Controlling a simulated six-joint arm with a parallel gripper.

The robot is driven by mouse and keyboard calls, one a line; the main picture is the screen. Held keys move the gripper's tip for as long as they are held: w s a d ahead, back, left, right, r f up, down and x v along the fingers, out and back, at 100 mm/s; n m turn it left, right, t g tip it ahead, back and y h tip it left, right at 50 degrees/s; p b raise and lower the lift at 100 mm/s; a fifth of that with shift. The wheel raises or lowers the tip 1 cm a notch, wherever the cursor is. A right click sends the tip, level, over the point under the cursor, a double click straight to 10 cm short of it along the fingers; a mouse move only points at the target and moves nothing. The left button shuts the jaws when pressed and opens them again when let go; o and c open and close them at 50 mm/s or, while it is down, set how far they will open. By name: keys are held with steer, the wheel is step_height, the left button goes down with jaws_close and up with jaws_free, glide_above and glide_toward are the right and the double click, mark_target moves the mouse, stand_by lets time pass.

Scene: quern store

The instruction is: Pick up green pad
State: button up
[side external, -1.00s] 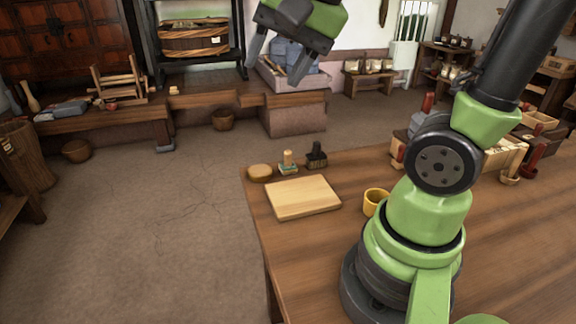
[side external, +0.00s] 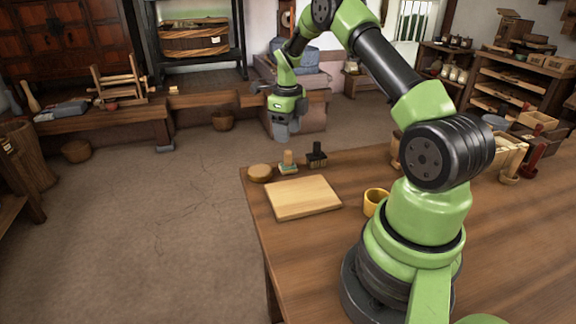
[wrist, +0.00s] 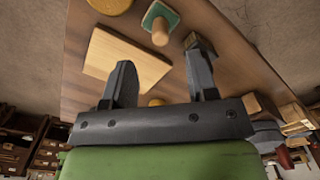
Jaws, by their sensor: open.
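The green pad (side external: 288,168) is a small pad with a green base and an upright wooden knob. It stands near the table's far left edge, between a round wooden piece and a dark brush. It also shows at the top of the wrist view (wrist: 162,20), knob toward the camera. My gripper (side external: 281,133) points down in the air, looking above the pad in the side view. In the wrist view, its two dark fingers (wrist: 159,72) are apart with nothing between them, and the pad lies beyond their tips.
A round wooden piece (side external: 260,172) is left of the pad and a dark brush (side external: 317,156) right of it. A pale wooden board (side external: 302,198) lies in front. A yellow cup (side external: 376,201) stands by my base. The table (side external: 480,235) has free room at right.

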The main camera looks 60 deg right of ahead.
mark_target(288, 151)
step_height(288, 151, down, 8)
steer(key=shift+s+f, duration=0.1)
stand_by(0.4)
steer(key=shift+c, duration=0.5)
jaws_close()
